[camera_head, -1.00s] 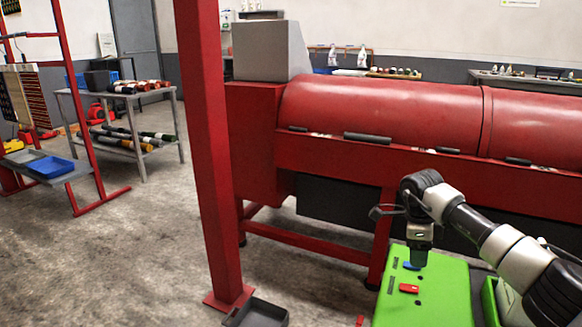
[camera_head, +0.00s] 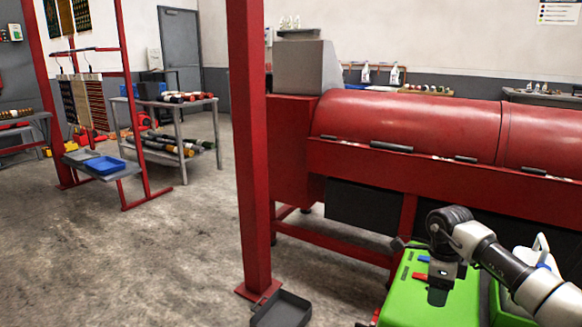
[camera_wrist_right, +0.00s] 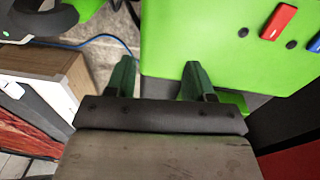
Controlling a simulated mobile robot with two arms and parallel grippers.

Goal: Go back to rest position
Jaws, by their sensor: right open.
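My right arm comes in from the right in the head view. Its dark gripper (camera_head: 438,288) points down over the green top (camera_head: 405,308) of a stand, just right of a red piece (camera_head: 420,277) and a blue piece (camera_head: 424,258). In the right wrist view, the gripper (camera_wrist_right: 158,72) has its two green fingers apart with nothing between them, near the edge of the green top (camera_wrist_right: 205,40). The red piece (camera_wrist_right: 279,21) lies to the right, clear of the fingers. My left gripper is not in view.
A big red machine (camera_head: 410,135) stands behind the arm. A red post (camera_head: 250,150) rises left of it, with a dark tray (camera_head: 282,312) at its foot. A grey rack table (camera_head: 180,105) and a blue tray (camera_head: 104,165) are farther left. Open concrete floor (camera_head: 150,250) lies between.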

